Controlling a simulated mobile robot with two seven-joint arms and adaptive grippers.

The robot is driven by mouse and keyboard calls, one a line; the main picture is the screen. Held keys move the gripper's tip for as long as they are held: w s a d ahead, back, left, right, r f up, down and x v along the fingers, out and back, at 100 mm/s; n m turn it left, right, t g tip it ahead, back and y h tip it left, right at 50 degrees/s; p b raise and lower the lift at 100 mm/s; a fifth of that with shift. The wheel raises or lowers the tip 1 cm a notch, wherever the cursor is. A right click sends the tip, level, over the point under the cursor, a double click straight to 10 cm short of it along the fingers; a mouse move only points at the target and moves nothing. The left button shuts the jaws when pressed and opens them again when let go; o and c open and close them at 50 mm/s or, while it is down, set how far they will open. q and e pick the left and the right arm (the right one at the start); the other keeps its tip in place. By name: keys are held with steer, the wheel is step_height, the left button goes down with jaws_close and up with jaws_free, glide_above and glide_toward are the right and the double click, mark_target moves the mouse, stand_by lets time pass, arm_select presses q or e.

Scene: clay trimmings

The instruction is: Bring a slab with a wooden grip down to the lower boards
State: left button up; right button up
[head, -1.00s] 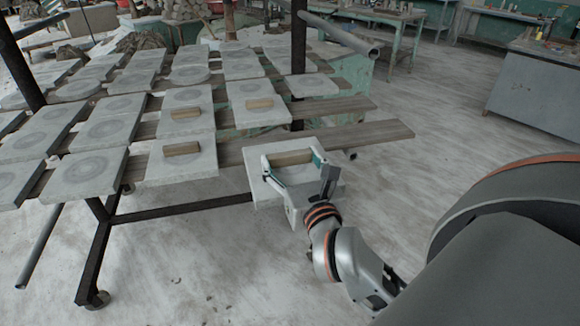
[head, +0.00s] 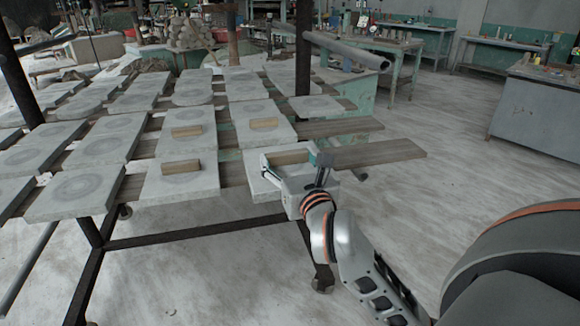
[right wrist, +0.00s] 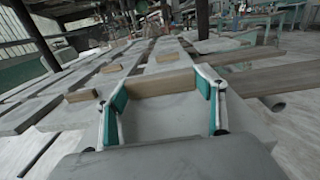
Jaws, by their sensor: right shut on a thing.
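My right gripper (head: 292,166) is shut on the wooden grip (head: 288,157) of a grey slab (head: 262,186) at the front right end of the boards. In the right wrist view, the teal pads of the gripper (right wrist: 162,98) stand at both ends of the grip (right wrist: 160,84). The slab (right wrist: 165,118) lies below it. Whether the slab touches the boards (head: 375,153) is hidden. Other slabs with wooden grips lie on the boards: one at the front (head: 182,178), one behind it (head: 187,142) and one to the right (head: 263,132). My left gripper is out of view.
Many plain slabs (head: 75,190) cover the boards to the left. Bare board ends stick out to the right. The floor (head: 450,190) there is open.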

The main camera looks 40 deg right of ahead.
mark_target(280, 148)
steer(key=x, duration=0.3)
steer(key=shift+w+d+b, duration=0.1)
steer(key=shift+d+b, duration=0.05)
steer(key=shift+b, duration=0.25)
steer(key=shift+f+b+x, duration=0.15)
steer(key=shift+b+x, duration=0.05)
steer(key=shift+x, duration=0.55)
steer(key=shift+f+b+x, duration=0.1)
steer(key=shift+b+x, duration=0.1)
steer(key=shift+x, duration=0.55)
steer(key=shift+b+x, duration=0.35)
steer(key=shift+x, duration=0.85)
steer(key=shift+w+d+f+b, duration=0.2)
steer(key=shift+w+d, duration=0.1)
steer(key=shift+w, duration=0.25)
steer(key=shift+w+d+f+b, duration=0.15)
steer(key=shift+w+d+b, duration=0.1)
steer(key=shift+w, duration=0.25)
steer(key=shift+w+d, duration=0.15)
steer(key=shift+w, duration=0.2)
steer(key=shift+w+f+b, duration=0.15)
steer(key=shift+f+b, duration=0.15)
steer(key=shift+f, duration=0.5)
steer(key=shift+f+b, duration=0.65)
steer(key=shift+f, duration=0.25)
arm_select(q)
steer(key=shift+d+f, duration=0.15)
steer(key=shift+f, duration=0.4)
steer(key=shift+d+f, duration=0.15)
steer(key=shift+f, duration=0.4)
